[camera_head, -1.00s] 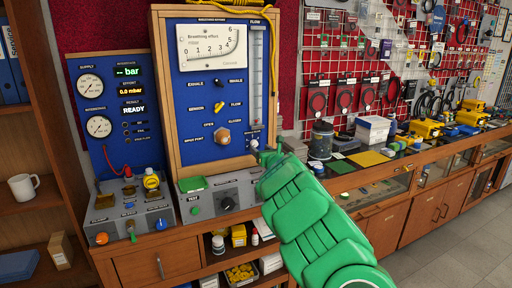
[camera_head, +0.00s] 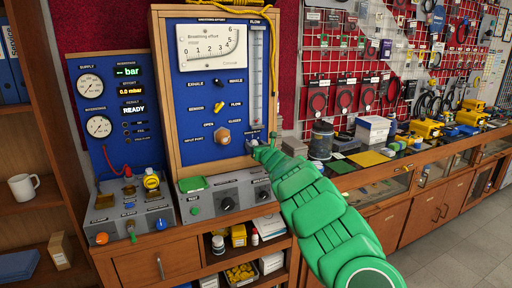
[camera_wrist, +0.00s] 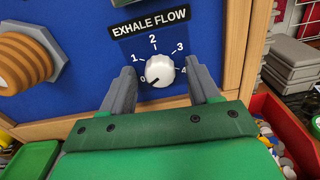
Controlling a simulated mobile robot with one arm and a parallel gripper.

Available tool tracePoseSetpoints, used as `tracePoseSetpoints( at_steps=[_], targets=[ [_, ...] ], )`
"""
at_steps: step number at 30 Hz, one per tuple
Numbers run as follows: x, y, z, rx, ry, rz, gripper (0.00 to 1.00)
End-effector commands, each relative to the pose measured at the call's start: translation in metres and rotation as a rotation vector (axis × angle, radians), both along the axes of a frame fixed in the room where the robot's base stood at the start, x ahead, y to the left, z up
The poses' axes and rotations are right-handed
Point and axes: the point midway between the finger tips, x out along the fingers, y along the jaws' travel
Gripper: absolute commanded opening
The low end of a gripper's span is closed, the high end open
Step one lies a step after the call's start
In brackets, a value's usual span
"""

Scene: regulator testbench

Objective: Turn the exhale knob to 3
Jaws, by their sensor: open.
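The exhale flow knob (camera_wrist: 160,71) is a small white dial on the blue panel, with a scale from 0 to 4 around it. Its dark mark points to the lower left, by the 0. My gripper (camera_wrist: 160,78) is open, with one grey finger on the left of the knob and one on the right. Gaps show between the fingers and the knob. In the head view my gripper (camera_head: 257,148) is at the lower right of the panel and largely hides the knob.
A ribbed brown port (camera_wrist: 25,62) sticks out to the left of the knob. The wooden frame (camera_wrist: 240,60) edges the panel on the right. A red bin (camera_wrist: 288,130) is at the lower right. A grey control box (camera_head: 230,195) stands below the panel.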

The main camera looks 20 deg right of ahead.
Motion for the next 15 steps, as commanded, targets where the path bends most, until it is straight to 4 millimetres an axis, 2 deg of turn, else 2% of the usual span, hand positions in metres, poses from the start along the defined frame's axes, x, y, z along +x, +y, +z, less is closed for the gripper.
tracePoseSetpoints(
  at_steps=[5, 6, 15],
  targets=[
    [-0.0001, -0.0003, -0.0001, 0.0, 0.0, 0.0, 0.61],
    [-0.0001, -0.0003, -0.0001, 0.0, 0.0, 0.0, 0.58],
    [-0.0002, -0.0003, -0.0003, 0.001, 0.0, 0.0, 0.12]
  ],
)
